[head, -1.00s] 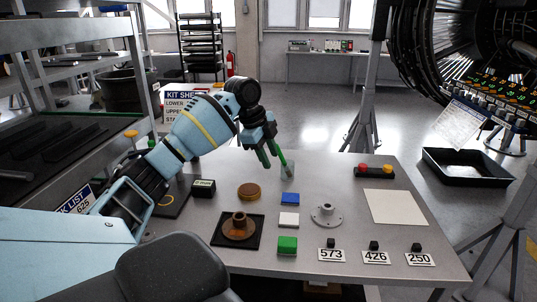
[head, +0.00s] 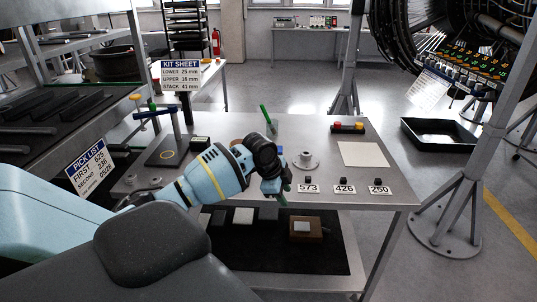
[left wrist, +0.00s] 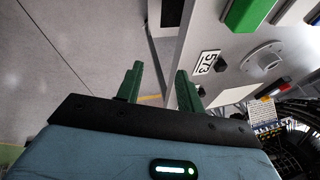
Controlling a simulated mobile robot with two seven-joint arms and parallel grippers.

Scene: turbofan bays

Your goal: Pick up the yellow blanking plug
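My left gripper (head: 281,191) is at the front edge of the table, left of the 573 label. In the left wrist view its green fingers (left wrist: 159,72) are apart with nothing between them. No yellow part is near the fingers. A small yellow-orange cap (head: 135,97) sits by the rack edge at the left. I cannot tell whether either is the yellow blanking plug. My right gripper is not in view.
A lower shelf (head: 270,255) lies below. My arm hides some table items.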

